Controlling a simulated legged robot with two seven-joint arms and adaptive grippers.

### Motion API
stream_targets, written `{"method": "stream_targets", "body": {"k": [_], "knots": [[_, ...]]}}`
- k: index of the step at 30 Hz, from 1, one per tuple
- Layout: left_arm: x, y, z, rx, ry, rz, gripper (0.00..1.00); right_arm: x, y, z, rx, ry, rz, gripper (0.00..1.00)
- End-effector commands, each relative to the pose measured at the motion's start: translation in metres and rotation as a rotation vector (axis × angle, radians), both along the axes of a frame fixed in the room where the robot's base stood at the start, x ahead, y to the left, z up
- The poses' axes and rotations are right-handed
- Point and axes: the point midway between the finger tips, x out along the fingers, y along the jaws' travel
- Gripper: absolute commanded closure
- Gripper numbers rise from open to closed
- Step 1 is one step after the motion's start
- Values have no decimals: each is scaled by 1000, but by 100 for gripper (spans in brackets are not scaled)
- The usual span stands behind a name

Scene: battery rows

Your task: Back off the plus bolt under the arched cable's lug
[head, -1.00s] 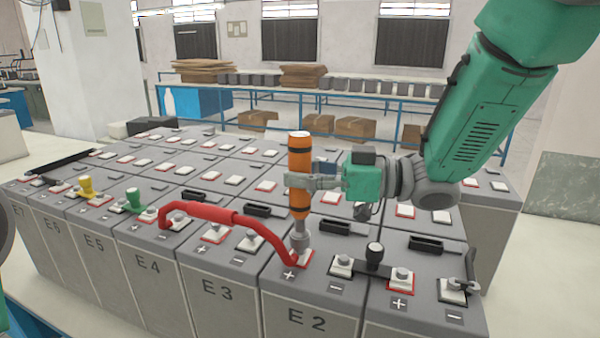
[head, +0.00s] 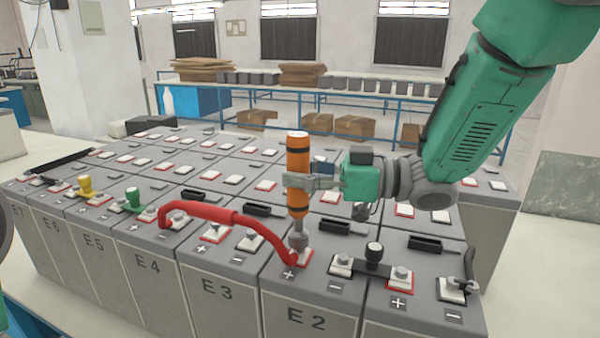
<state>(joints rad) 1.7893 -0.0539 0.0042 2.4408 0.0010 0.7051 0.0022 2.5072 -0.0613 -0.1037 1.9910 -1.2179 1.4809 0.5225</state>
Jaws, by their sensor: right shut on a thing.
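My right gripper (head: 298,182) is shut on an orange and black upright tool (head: 299,153). The tool's grey socket end (head: 299,239) stands over the plus terminal of battery E2 (head: 309,318), where the bolt is hidden under it. The red arched cable (head: 232,218) runs from a terminal of E4 (head: 148,264) over E3 to this E2 plus terminal. Its right end lies at the socket. I cannot tell how far the socket sits over the bolt. My left gripper is not in view.
A black link with a knob (head: 374,253) joins the terminals right of the tool. A black bent piece (head: 469,268) stands at the far right terminal. Further battery rows lie behind.

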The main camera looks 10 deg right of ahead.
Motion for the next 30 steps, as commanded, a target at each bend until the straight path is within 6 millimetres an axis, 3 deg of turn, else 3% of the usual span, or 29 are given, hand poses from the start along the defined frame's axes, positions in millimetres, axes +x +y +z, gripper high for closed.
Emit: {"method": "stream_targets", "body": {"k": [30], "knots": [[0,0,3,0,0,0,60,0,18,1,4,-2,-1,100]]}}
